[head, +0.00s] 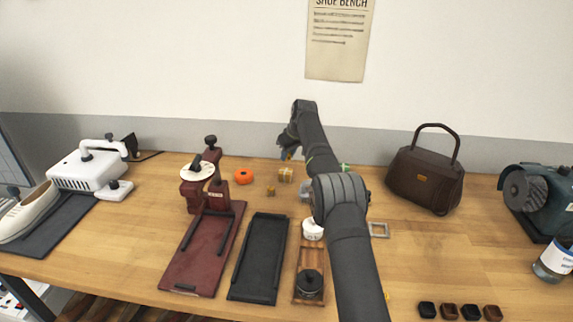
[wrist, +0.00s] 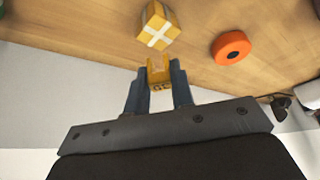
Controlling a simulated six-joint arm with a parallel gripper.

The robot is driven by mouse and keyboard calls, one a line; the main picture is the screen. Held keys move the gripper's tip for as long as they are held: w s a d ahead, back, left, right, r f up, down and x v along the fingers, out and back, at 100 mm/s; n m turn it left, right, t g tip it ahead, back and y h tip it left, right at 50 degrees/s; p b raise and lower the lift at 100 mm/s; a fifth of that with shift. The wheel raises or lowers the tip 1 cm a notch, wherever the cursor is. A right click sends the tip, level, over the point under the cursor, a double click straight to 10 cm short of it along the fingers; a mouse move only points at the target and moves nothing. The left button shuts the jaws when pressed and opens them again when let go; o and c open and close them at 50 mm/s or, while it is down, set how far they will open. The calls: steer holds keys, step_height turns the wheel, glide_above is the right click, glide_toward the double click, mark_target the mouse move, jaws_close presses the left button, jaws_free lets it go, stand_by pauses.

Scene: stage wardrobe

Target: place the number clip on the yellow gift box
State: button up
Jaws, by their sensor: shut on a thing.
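In the head view my gripper (head: 286,155) is above and behind the box, partly hidden by my wrist. In the wrist view the held piece appears apart from the box.
A red press (head: 208,190) stands further left, and a brown handbag (head: 425,180) stands right. Black and wooden trays (head: 258,258) lie in front.

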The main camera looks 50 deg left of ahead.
mark_target(284, 170)
steer(key=shift+s+a+f, duration=0.2)
steer(key=shift+a+f, duration=0.05)
steer(key=shift+a, duration=0.1)
steer(key=shift+f, duration=1.95)
steer(key=shift+f, duration=0.15)
steer(key=o, duration=0.9)
steer(key=shift+o, duration=0.2)
steer(key=v, duration=1.2)
steer(key=shift+d, duration=0.1)
